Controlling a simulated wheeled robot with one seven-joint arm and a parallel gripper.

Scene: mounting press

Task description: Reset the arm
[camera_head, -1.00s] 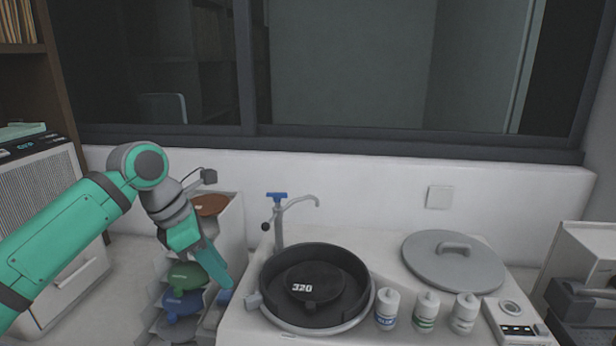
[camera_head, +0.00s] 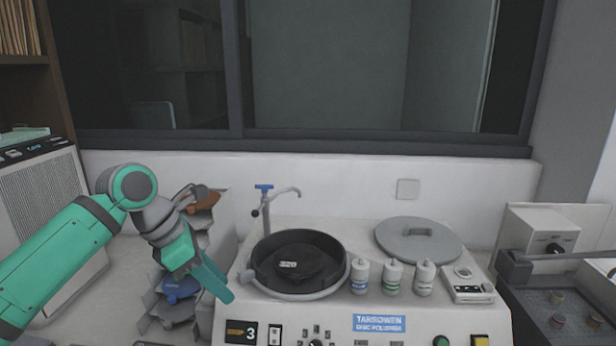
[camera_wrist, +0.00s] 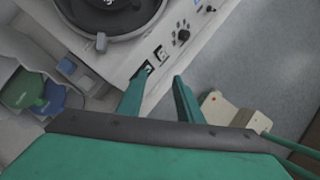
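My arm reaches in from the left in the head view. My gripper (camera_head: 222,284) points down and to the right, beside the front left corner of the disc polisher (camera_head: 318,317). In the wrist view my gripper (camera_wrist: 155,84) has its two green fingers apart with nothing between them. The polisher's front panel and part of its black bowl (camera_wrist: 100,12) show beyond the fingers. In the head view the same bowl (camera_head: 258,272) holds a black disc (camera_head: 300,262) marked 320.
A rack of coloured discs (camera_head: 150,325) stands close behind and below my gripper. A tap (camera_head: 265,215), several bottles (camera_head: 392,278) and a grey lid (camera_head: 418,240) are on the polisher. Another machine (camera_head: 540,240) stands at right. Grey floor shows right in the wrist view.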

